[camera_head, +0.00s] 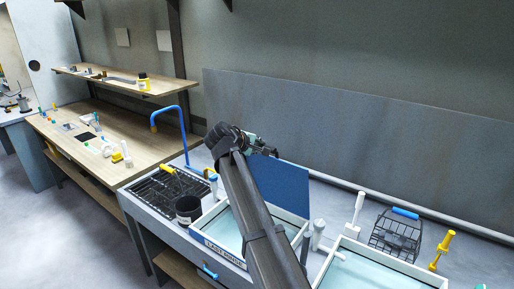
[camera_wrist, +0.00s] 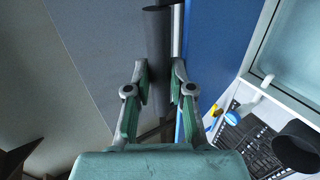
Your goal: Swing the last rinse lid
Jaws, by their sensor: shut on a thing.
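The last rinse lid is a flat blue panel (camera_head: 280,185) standing steeply raised at the back of the basin labelled LAST RINSE (camera_head: 222,252). In the wrist view the blue lid (camera_wrist: 206,50) runs along the right finger, with a pale edge. My gripper (camera_head: 250,145) is at the lid's upper left in the head view. In the wrist view my gripper (camera_wrist: 160,85) is shut on the lid near its edge; the exact contact is hard to see. My arm hides part of the basin and lid in the head view.
A black drain rack (camera_head: 160,190) and a dark pot (camera_head: 188,209) stand left of the basin, with a blue curved tap (camera_head: 183,112) behind. Right are another basin (camera_head: 375,268), a white-handled tool (camera_head: 355,212), a wire basket (camera_head: 396,235) and a yellow-handled tool (camera_head: 443,248).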

